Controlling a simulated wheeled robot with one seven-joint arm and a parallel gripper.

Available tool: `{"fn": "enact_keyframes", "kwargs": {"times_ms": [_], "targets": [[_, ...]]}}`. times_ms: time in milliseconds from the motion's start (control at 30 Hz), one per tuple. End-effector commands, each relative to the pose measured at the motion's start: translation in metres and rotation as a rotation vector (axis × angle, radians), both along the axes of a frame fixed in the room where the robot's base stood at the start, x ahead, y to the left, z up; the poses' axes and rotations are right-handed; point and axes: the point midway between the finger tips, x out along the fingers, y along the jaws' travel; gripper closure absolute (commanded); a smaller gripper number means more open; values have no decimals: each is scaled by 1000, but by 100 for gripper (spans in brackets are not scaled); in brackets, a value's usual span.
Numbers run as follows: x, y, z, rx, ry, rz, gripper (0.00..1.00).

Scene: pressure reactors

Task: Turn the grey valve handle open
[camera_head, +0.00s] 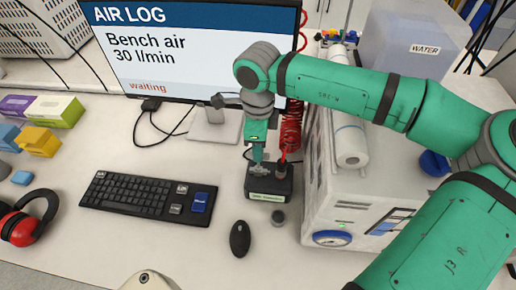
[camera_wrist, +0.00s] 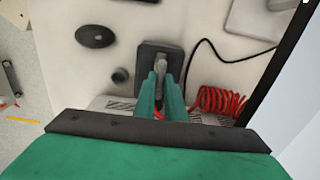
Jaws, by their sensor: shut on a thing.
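The grey valve handle (camera_head: 259,168) sits on top of a dark valve block (camera_head: 268,188) that stands on the bench, left of the white reactor box. The block has a green label on its front. My gripper (camera_head: 257,155) comes down from above onto the handle. In the wrist view the green fingers of my gripper (camera_wrist: 161,85) are closed around the end of the grey handle (camera_wrist: 161,66), over the dark block (camera_wrist: 148,58). The fingers hide part of the handle. A red-tipped fitting (camera_head: 282,168) stands on the block right of the handle.
Bench front is mostly clear.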

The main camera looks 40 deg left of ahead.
Motion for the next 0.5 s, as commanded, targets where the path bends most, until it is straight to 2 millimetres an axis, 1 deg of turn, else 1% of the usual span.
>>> {"fn": "enact_keyframes", "kwargs": {"times_ms": [167, 200, 233, 267, 500], "targets": [[-1, -1, 0, -3, 1, 2, 100], [-1, -1, 0, -3, 1, 2, 80], [-1, -1, 0, -2, 1, 2, 73], [-1, -1, 0, -2, 1, 2, 71], [0, -1, 0, -1, 1, 0, 71]]}}
